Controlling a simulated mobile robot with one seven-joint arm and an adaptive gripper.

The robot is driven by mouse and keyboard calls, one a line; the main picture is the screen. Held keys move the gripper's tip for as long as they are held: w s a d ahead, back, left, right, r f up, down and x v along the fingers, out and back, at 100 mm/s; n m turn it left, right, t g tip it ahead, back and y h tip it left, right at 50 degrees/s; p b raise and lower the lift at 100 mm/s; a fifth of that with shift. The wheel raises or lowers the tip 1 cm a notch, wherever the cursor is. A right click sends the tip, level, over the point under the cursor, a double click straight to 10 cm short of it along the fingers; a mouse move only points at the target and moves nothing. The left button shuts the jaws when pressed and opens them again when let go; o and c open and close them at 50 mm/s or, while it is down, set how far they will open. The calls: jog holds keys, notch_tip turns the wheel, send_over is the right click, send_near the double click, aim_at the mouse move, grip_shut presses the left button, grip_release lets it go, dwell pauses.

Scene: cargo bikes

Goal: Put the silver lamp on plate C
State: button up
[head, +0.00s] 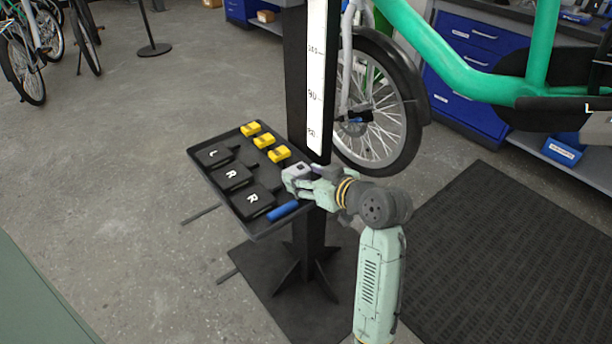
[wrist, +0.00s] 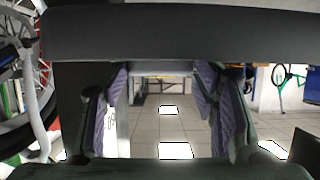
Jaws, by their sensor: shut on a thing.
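My gripper (head: 291,178) is at the right edge of a black tray on a post, shut on a small silver-grey thing (head: 298,168) that looks like the silver lamp. The fingers hide much of it. In the wrist view the two purple-padded fingers (wrist: 160,105) stand apart, and the held thing is hard to make out. Three black lettered plates lie in a row on the tray: the far one (head: 220,159) has a letter I cannot read surely, and the middle (head: 226,183) and near (head: 246,206) ones look like R.
The tray (head: 276,226) also holds three yellow blocks (head: 265,140) along its far side and a blue cylinder (head: 282,210) at its near corner. A dark post (head: 297,80) with a white scale rises behind the tray. A green bike (head: 450,60) stands behind right.

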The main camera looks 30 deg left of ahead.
jog(key=o, duration=1.2)
jog(key=shift+r, duration=0.15)
jog(key=v, duration=1.2)
jog(key=shift+b, duration=0.4)
